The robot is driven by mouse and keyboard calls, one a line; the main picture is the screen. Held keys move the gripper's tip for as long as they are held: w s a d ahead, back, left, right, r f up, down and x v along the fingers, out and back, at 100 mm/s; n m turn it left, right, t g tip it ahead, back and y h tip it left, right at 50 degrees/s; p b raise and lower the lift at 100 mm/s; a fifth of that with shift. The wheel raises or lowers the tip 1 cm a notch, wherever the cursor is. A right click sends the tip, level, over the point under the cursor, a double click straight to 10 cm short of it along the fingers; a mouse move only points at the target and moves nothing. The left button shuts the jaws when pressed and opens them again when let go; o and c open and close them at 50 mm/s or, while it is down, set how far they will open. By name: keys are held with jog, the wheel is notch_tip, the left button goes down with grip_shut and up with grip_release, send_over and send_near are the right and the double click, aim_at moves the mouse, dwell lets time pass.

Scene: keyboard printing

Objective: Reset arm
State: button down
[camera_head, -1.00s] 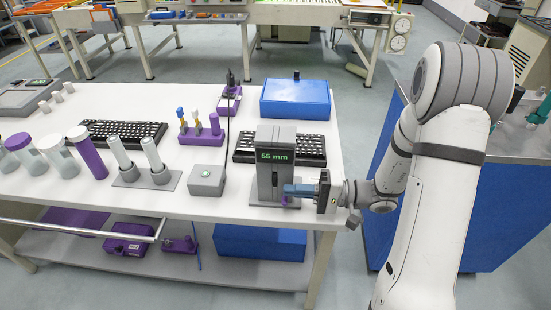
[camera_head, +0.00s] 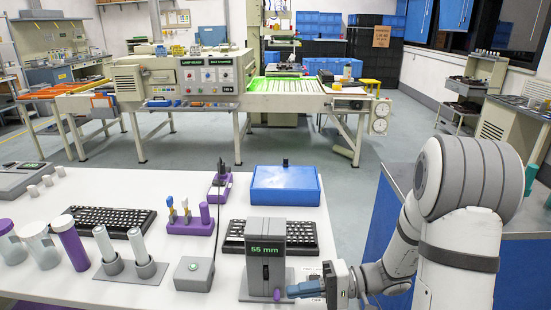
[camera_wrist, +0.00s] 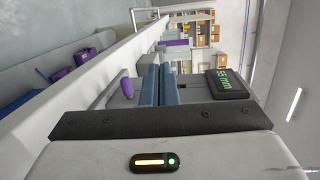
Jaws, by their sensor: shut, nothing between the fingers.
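My gripper (camera_head: 292,291) is at the front right of the white table (camera_head: 130,290), just right of the grey device with a green "55 mm" display (camera_head: 266,262). Its blue fingers are together and empty, pointing left past the front of the device. In the wrist view the two blue fingers (camera_wrist: 158,85) lie side by side, with the device's dark display (camera_wrist: 228,83) to their right and its purple knob (camera_wrist: 127,87) to their left. I cannot tell whether the fingers touch the device. My arm reaches in from the right.
Two black keyboards (camera_head: 112,220) lie on the table; the other is behind the device. A blue box (camera_head: 286,186), a grey button box (camera_head: 194,274), a purple tool holder (camera_head: 192,225) and several cylinders stand nearby. A blue cabinet (camera_head: 384,232) is to the right.

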jog(key=s+d+r+n+g+h+p, duration=0.1)
jog(key=s+r+h, duration=0.1)
jog(key=s+h, duration=0.3)
jog(key=s+d+r+g+h+p, duration=0.1)
jog(key=s+r+h+p, duration=0.15)
jog(key=s+h, duration=0.25)
jog(key=d+r+m+t+h+p, duration=0.1)
jog(key=d+r+t+h, duration=0.4)
jog(key=d+r+h, duration=0.1)
jog(key=shift+d+r+t+h+p, duration=0.4)
jog(key=shift+d+r, duration=0.45)
jog(key=shift+d, duration=0.25)
